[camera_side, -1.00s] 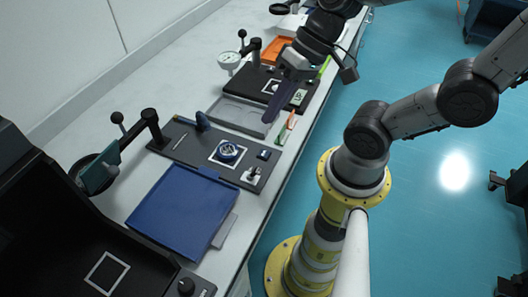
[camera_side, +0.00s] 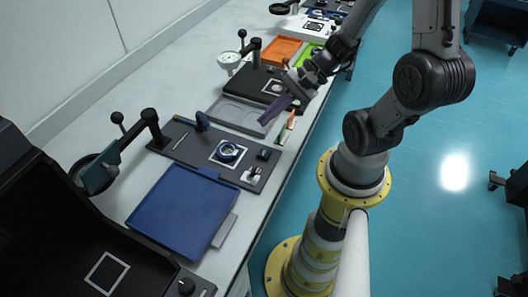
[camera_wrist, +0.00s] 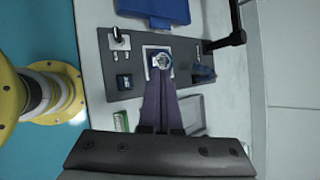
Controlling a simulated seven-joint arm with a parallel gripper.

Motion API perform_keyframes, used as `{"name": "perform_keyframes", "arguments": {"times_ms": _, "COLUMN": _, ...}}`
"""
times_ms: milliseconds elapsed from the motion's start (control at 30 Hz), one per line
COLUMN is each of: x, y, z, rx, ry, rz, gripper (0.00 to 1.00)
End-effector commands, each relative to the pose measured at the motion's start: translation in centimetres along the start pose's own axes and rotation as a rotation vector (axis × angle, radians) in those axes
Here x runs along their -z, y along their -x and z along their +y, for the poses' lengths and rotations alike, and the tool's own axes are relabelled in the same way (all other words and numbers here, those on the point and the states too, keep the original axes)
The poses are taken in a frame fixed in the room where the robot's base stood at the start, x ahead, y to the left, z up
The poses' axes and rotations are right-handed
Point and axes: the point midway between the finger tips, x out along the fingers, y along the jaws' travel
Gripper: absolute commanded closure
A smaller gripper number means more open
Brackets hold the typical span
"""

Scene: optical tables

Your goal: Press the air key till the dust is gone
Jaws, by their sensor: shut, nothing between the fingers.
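A black board (camera_side: 185,150) lies on the bench. It carries a round blue-and-silver part (camera_side: 228,152) on a white-framed square, a small dark key block with a blue face (camera_side: 264,154) and a switch with a light base (camera_side: 251,175). In the wrist view the round part (camera_wrist: 162,61) lies just beyond my fingertips, with the key block (camera_wrist: 124,82) to their left and the switch (camera_wrist: 118,40) above that. My gripper (camera_side: 264,122) has long purple fingers, shut and empty, tilted above the bench beyond the board. It touches nothing that I can make out. Dust is too small to see.
A blue tray (camera_side: 180,212) lies in front of the board. A grey shallow tray (camera_side: 235,113) and small green and orange items (camera_side: 287,128) lie near my fingers. A black post with an arm (camera_side: 152,125) stands at the board's back left. A dial gauge (camera_side: 229,58) stands farther back.

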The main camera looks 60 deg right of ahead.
Motion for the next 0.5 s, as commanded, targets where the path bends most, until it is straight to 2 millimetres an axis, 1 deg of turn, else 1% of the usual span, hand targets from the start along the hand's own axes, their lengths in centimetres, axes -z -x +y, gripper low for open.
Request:
{"name": "perform_keyframes", "arguments": {"times_ms": 267, "x": 0.1, "y": -0.2, "z": 0.1, "rx": -0.001, "ry": 0.001, "rz": -0.001, "gripper": 1.0}}
{"name": "perform_keyframes", "arguments": {"times_ms": 367, "x": 0.5, "y": -0.7, "z": 0.5, "rx": -0.002, "ry": 0.001, "rz": -0.001, "gripper": 1.0}}
{"name": "perform_keyframes", "arguments": {"times_ms": 500, "x": 1.2, "y": -1.9, "z": 1.4, "rx": -0.003, "ry": -0.003, "rz": -0.003, "gripper": 1.0}}
